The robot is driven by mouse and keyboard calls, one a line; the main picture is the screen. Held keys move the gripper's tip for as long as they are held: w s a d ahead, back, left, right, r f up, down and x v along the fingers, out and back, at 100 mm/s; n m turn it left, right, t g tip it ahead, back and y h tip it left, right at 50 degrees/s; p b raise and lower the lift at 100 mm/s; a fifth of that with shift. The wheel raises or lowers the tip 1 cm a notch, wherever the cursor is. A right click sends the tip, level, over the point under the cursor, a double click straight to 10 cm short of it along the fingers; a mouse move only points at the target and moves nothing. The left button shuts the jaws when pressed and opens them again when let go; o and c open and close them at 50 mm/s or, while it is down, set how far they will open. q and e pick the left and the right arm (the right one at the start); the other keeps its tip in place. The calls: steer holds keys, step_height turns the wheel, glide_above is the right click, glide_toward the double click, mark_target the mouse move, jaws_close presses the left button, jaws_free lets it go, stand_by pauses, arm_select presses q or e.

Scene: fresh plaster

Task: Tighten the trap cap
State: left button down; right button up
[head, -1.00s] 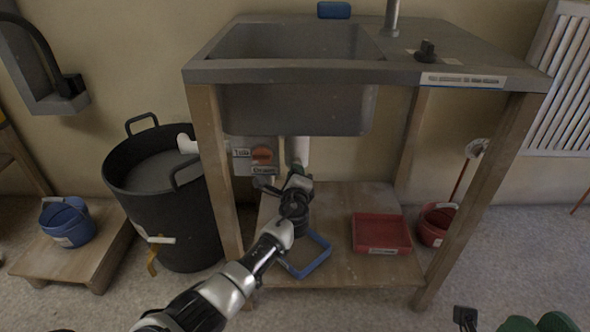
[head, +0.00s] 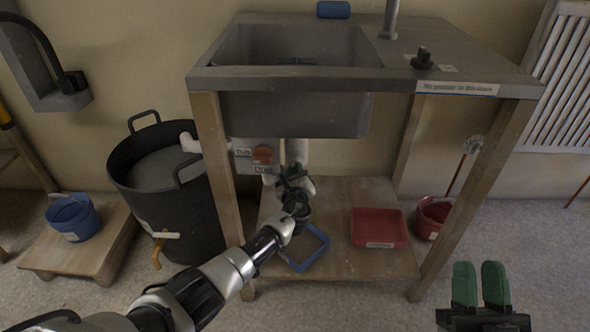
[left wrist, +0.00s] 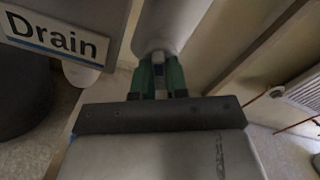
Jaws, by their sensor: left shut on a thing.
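The sink's white drain pipe (head: 297,151) comes down under the basin. My left gripper (head: 296,172) is at its lower part, seen from behind, so the trap cap is hidden in the head view. In the left wrist view the green fingers (left wrist: 159,76) are shut on a small grey piece, which I take to be the trap cap (left wrist: 158,71), just below the rounded pale trap (left wrist: 170,22). My right gripper (head: 480,284) is empty at the lower right, far from the sink, with a narrow gap between its green fingers.
Sink legs (head: 218,165) flank the space. A black bin (head: 185,235) stands left. A "Drain" sign (left wrist: 55,36) hangs close beside my left gripper.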

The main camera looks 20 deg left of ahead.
arm_select(q)
steer(key=m+p, duration=0.3)
steer(key=m, duration=0.3)
steer(key=c, duration=1.1)
jaws_free()
arm_select(e)
step_height(320, 180, down, 9)
steer(key=w+d+g+h, duration=0.1)
steer(key=g+h, duration=0.2)
steer(key=g, duration=0.5)
steer(key=shift+w+d+g, duration=0.15)
steer(key=shift+w+g, duration=0.15)
steer(key=shift+w, duration=0.05)
